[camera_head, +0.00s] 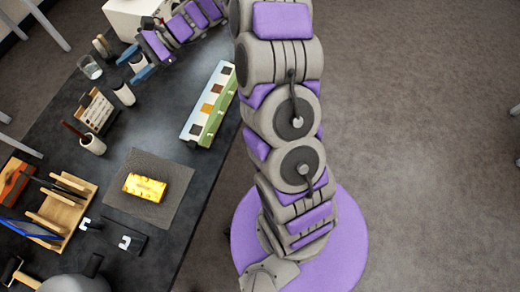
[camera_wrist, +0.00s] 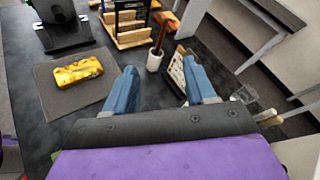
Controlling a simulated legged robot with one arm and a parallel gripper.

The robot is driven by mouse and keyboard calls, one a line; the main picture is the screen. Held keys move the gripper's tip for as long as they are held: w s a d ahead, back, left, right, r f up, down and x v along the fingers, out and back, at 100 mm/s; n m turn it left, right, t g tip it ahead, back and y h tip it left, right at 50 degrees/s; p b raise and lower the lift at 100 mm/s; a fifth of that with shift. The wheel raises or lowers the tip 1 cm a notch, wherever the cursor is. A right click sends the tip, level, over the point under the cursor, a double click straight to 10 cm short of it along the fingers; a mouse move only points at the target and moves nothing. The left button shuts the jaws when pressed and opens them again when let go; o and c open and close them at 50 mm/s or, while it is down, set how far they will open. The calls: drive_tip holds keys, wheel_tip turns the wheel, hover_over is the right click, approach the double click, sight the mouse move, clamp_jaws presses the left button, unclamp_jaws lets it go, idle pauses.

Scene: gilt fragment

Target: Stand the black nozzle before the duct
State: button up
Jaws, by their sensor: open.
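My gripper (camera_head: 136,64), with blue fingers, is open over the upper left of the table. In the wrist view its fingers (camera_wrist: 163,85) are apart with only dark table between them. A short pale cylinder with a dark top (camera_head: 124,93) stands just below the gripper in the head view. Another dark-topped piece shows at the fingers, partly covered; I cannot tell which is the nozzle. A grey rounded body (camera_head: 75,284) with a black part, possibly the duct, is cut off at the bottom left. It also shows in the wrist view (camera_wrist: 52,11), by a black plate with white marks (camera_head: 125,241).
A gilt block (camera_head: 145,187) lies on a grey mat (camera_head: 178,172). A swatch stand (camera_head: 97,110), a glass (camera_head: 90,67) and a white pot with a brown stick (camera_head: 92,145) stand near the gripper. Wooden racks (camera_head: 60,207) are left; a long colour-sample box (camera_head: 208,105) is right.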

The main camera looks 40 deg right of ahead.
drive_tip(key=s+a+r+n+g+h, duration=0.1)
drive_tip(key=s+r+n+g+h, duration=0.2)
drive_tip(key=s, duration=0.7)
drive_tip(key=s+r+n+g+h, duration=0.1)
drive_tip(key=s+n+h, duration=0.25)
drive_tip(key=s, duration=0.75)
drive_tip(key=s+d+f+n+h, duration=0.1)
drive_tip(key=s+d+n+h, duration=0.2)
drive_tip(key=s+d, duration=0.3)
drive_tip(key=s+d+f+n+t+h, duration=0.1)
drive_tip(key=s+d+n+h, duration=0.3)
drive_tip(key=s, duration=0.9)
drive_tip(key=d, duration=0.3)
drive_tip(key=shift+s+d+h, duration=0.15)
drive_tip(key=shift+s+h, duration=0.1)
drive_tip(key=shift+h, duration=0.1)
drive_tip(key=shift+o, duration=0.3)
